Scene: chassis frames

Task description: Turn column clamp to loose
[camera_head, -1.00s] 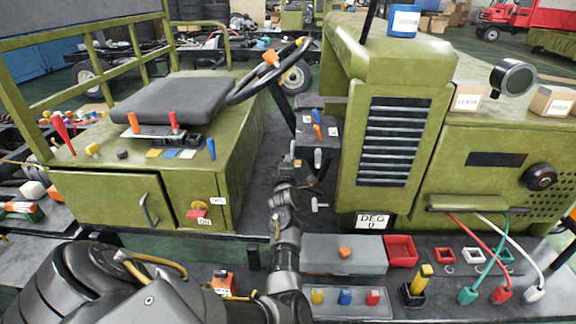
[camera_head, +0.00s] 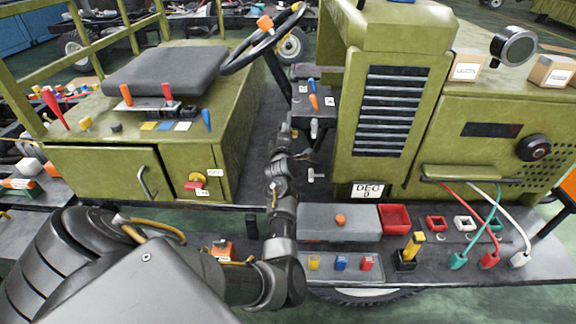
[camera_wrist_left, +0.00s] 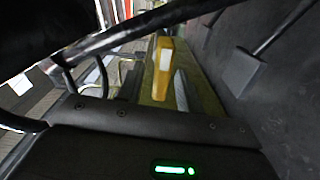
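The steering column (camera_head: 280,75) runs down from the black steering wheel (camera_head: 262,42) to the floor. I cannot tell for sure which part is its clamp. A small console (camera_head: 322,106) beside it carries a blue lever (camera_head: 311,85), an orange lever (camera_head: 314,102) and a grey lever (camera_head: 314,128). A pale T-shaped handle (camera_head: 316,176) sits lower down. My left gripper (camera_head: 287,128) is upright just left of the console; its fingers are too small and dark to read. The left wrist view shows a yellow-orange lever (camera_wrist_left: 163,68) ahead. My right gripper is out of view.
A green seat box (camera_head: 105,170) stands left and a louvered green hood (camera_head: 390,130) right, leaving a narrow gap around my left forearm. In front, a ledge holds a grey box (camera_head: 340,232), a red tray (camera_head: 395,218) and coloured plugs with cables (camera_head: 490,260).

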